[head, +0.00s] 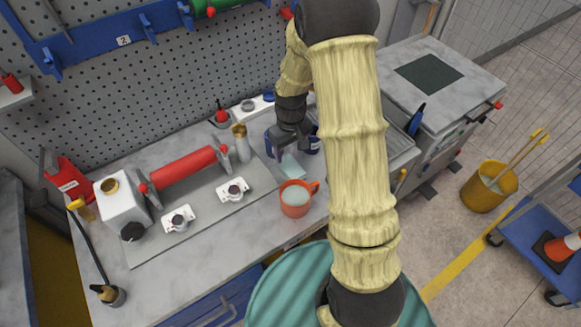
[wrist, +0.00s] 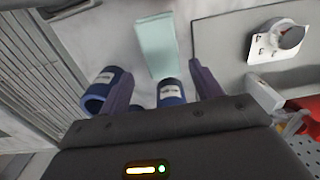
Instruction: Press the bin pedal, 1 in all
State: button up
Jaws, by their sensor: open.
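I cannot make out a bin pedal in either view. My gripper (head: 283,150) is over the back right of the workbench, beside the grey machine. In the wrist view my gripper (wrist: 160,68) has its two fingers spread, with nothing clamped between them. A pale teal block (wrist: 157,45) lies on the bench ahead of the fingers; it also shows in the head view (head: 292,168). Two blue cylindrical items with white labels, one on the left (wrist: 103,90) and one in the middle (wrist: 170,93), show close to the fingers.
An orange mug (head: 295,203) stands at the bench's front right. A yellow bucket (head: 484,190) with sticks stands on the floor right, near a blue cart (head: 540,235).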

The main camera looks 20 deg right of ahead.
aim_at(290, 166)
jog(key=shift+f, duration=1.25)
jog(key=shift+f+p, duration=0.6)
jog(key=shift+a+f+p, duration=0.15)
jog(key=shift+f+p, duration=0.45)
jog(key=shift+f, duration=1.4)
jog(key=c, duration=0.8)
jog(key=shift+c, duration=0.2)
